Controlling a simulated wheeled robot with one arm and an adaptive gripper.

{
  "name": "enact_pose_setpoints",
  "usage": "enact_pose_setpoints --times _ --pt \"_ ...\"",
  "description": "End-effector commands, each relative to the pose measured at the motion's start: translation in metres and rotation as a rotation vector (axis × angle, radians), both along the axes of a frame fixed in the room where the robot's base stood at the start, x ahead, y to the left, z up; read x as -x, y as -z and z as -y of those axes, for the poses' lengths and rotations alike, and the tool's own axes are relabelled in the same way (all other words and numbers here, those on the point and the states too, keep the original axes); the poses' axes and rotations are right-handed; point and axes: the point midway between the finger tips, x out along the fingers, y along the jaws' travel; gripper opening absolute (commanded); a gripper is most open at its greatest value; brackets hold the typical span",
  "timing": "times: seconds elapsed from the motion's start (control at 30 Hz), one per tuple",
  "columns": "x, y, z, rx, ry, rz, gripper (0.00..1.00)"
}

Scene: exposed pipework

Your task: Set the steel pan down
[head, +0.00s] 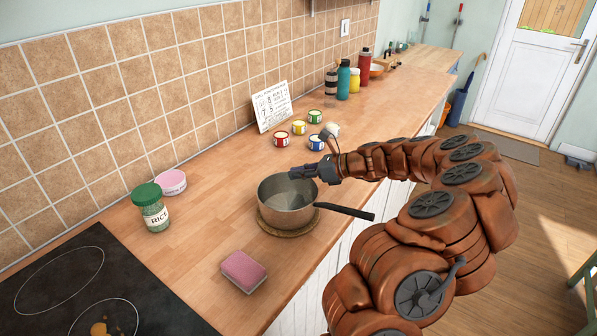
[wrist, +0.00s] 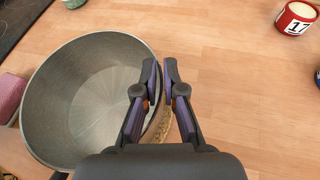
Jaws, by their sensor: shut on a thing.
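The steel pan (head: 284,207) is upright and looks empty, with its dark handle (head: 345,211) pointing right. It is over a round woven trivet (head: 289,232) on the wooden counter. I cannot tell whether its base touches the trivet or is slightly above it. My gripper (head: 304,172) reaches in from the right and is shut on the pan's rim. In the wrist view, the fingers (wrist: 163,78) straddle the wall of the pan (wrist: 85,105) at its right side. Part of the trivet shows beside the pan, mostly hidden by the pan and my gripper.
A pink sponge (head: 244,271) lies in front of the pan. A rice jar (head: 150,208) and a pink tub (head: 172,182) stand left, beside the black hob (head: 75,295). Several small tins (head: 299,127) and a calendar (head: 271,106) are behind. Bottles (head: 343,80) stand farther back.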

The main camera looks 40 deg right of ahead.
Motion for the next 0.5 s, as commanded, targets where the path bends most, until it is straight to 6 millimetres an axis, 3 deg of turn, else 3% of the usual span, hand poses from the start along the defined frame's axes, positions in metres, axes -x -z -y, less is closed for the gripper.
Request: enact_pose_setpoints --times 0.23,0.27,0.5 --pt "0.0 0.0019 0.0001 -0.001 0.0 0.0 0.0" --pt "0.0001 0.002 0.0002 0.0 0.0 0.0 0.11" --pt "0.0 0.002 0.0003 0.001 0.0 -0.001 0.34"
